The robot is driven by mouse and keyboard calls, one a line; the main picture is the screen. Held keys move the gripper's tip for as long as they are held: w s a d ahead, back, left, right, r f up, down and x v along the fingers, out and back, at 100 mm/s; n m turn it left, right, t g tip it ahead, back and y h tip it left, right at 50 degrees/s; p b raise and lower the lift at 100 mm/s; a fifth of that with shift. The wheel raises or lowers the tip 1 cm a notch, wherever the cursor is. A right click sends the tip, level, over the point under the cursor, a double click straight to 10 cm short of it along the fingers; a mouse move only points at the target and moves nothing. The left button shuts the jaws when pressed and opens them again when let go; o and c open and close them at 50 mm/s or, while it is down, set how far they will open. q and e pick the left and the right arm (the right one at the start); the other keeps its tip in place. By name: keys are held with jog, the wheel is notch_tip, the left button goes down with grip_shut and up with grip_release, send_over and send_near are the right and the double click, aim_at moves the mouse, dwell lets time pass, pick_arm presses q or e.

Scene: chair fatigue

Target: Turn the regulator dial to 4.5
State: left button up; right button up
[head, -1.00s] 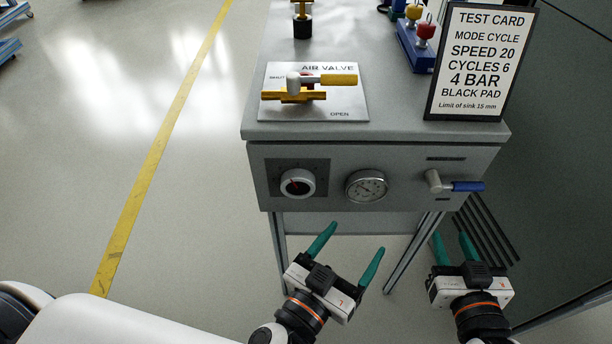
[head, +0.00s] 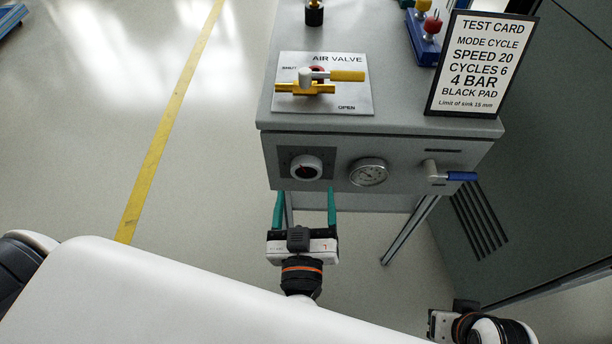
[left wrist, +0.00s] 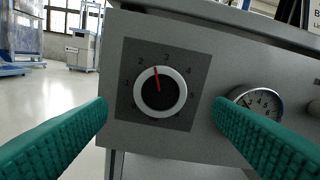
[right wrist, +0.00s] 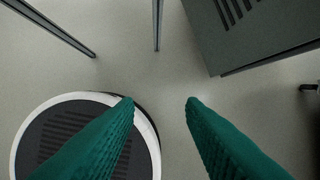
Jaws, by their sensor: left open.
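The regulator dial (head: 306,168) is a black knob with a white ring on the front panel of the grey cabinet. My left gripper (head: 305,197) is open, just below and in front of the dial in the head view. In its wrist view its teal fingers stand either side of the dial, apart from it. My right gripper (right wrist: 158,104) is open and empty above the floor; its fingers are hidden in the head view.
A pressure gauge (head: 368,172) sits right of the dial, and a blue-handled lever (head: 460,176) farther right. The air valve (head: 320,82) and a test card (head: 480,65) reading 4 BAR are on the cabinet top. Cabinet legs (head: 410,230) stand below.

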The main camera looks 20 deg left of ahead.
aim_at(307, 174)
pick_arm(q)
jog(key=shift+p+x, duration=0.3)
jog(key=shift+x, duration=2.1)
pick_arm(e)
jog(key=shift+x, duration=1.25)
pick_arm(q)
jog(key=c, duration=1)
jog(key=shift+o, duration=0.2)
